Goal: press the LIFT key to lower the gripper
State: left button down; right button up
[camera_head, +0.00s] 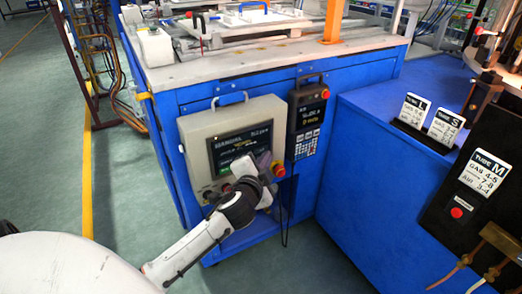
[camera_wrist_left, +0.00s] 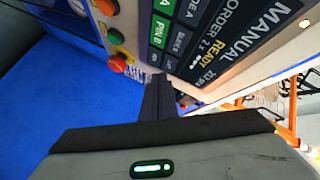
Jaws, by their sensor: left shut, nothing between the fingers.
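A grey control panel (camera_head: 225,118) with a dark screen reading MANUAL is mounted on the front of the blue bench. In the left wrist view the screen (camera_wrist_left: 225,40) shows sideways, with MANUAL, READY and ORDER legible and green and dark keys (camera_wrist_left: 160,28) along one side, one reading PIN B. I cannot make out which key reads LIFT. My left gripper (camera_head: 262,162) is in front of the panel's lower right and covers part of the screen. Its fingers (camera_wrist_left: 158,82) are shut and empty, close to the end of the key row; contact cannot be told.
A red and yellow button (camera_head: 278,169) sits at the panel's right edge, near my gripper. A dark handheld controller (camera_head: 306,120) hangs to the right. A blue cabinet (camera_head: 360,190) with tube cards stands further right. Open floor (camera_head: 125,190) lies left.

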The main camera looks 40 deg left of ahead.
pick_arm(q)
jog(key=shift+a, duration=0.1)
dwell(0.4)
jog(key=shift+w+a, duration=0.15)
jog(key=shift+a, duration=0.15)
jog(key=shift+w+a+p, duration=0.1)
jog(key=shift+a+p, duration=0.2)
jog(key=shift+a, duration=0.05)
dwell(0.5)
jog(key=shift+d, duration=0.1)
jog(key=shift+s+d, duration=0.3)
jog(key=shift+d, duration=0.45)
jog(key=d, duration=0.1)
jog(key=s+d, duration=0.1)
jog(key=d, duration=0.1)
jog(key=s+d, duration=0.1)
jog(key=shift+d, duration=0.2)
dwell(0.3)
